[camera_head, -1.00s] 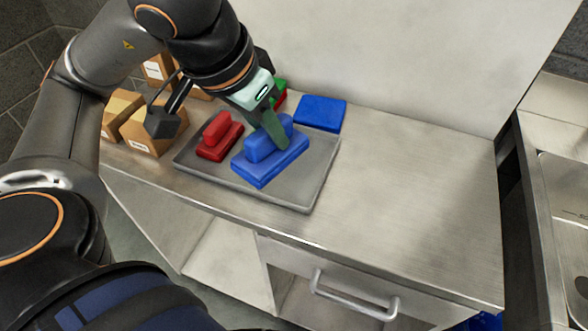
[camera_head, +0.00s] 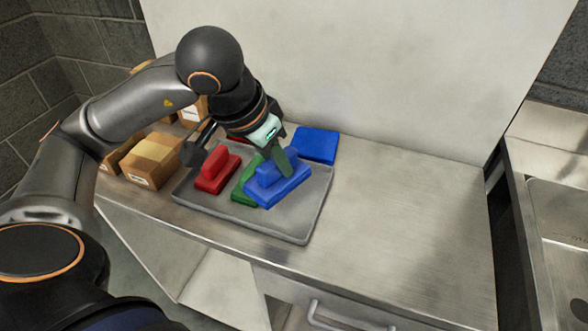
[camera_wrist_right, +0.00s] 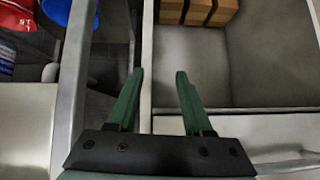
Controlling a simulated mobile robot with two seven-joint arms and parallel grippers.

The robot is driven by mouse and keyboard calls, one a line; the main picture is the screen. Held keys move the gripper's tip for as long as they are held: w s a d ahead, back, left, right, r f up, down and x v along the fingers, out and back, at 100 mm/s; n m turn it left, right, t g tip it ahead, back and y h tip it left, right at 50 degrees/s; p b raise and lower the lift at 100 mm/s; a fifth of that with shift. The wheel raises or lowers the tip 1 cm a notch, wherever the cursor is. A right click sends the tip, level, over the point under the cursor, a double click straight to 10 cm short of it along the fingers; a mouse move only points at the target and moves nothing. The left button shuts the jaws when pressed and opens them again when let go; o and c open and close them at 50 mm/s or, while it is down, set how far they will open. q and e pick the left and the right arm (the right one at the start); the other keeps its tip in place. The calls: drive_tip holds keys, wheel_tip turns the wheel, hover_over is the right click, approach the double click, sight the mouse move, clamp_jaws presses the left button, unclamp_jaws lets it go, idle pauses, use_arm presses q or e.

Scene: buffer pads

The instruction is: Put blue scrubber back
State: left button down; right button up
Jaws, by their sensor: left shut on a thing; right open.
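The blue scrubber (camera_head: 279,190) has a flat base and a raised handle on top. In the head view it is over the right part of the grey tray (camera_head: 302,226). My left gripper (camera_head: 280,165) is shut on its handle. I cannot tell if its base is lifted or resting. A green scrubber (camera_head: 243,182) is partly hidden behind it, and a red scrubber (camera_head: 217,170) sits on the tray's left. My right gripper (camera_wrist_right: 155,100) is open and empty in the right wrist view, away from the tray.
A flat blue pad (camera_head: 317,145) lies at the tray's back right edge. Cardboard boxes (camera_head: 151,160) stand left of the tray. The metal counter (camera_head: 410,210) to its right is clear, with a sink (camera_head: 560,240) beyond. A drawer handle (camera_head: 345,318) is at the front.

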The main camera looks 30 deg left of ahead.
sight(292, 166)
use_arm(q)
drive_tip(key=w+f, duration=0.3)
drive_tip(key=f, duration=0.1)
drive_tip(key=shift+w+f, duration=0.35)
drive_tip(key=shift+w, duration=0.05)
drive_tip(key=shift+w+a+f, duration=0.1)
drive_tip(key=shift+w+f, duration=0.3)
drive_tip(key=shift+w, duration=0.05)
drive_tip(key=x, duration=0.3)
drive_tip(key=shift+s+a+f, duration=0.1)
drive_tip(key=shift+s+f, duration=0.15)
drive_tip(key=shift+f, duration=0.2)
use_arm(e)
drive_tip(key=shift+w+a, duration=0.15)
drive_tip(key=shift+a, duration=0.1)
use_arm(q)
drive_tip(key=shift+f+b, duration=0.15)
drive_tip(key=shift+b, duration=0.15)
use_arm(e)
drive_tip(key=shift+f, duration=0.15)
use_arm(q)
drive_tip(key=shift+f, duration=0.15)
drive_tip(key=c, duration=0.7)
unclamp_jaws()
drive_tip(key=shift+o, duration=0.2)
use_arm(e)
drive_tip(key=shift+a+f, duration=0.1)
drive_tip(key=shift+a, duration=0.05)
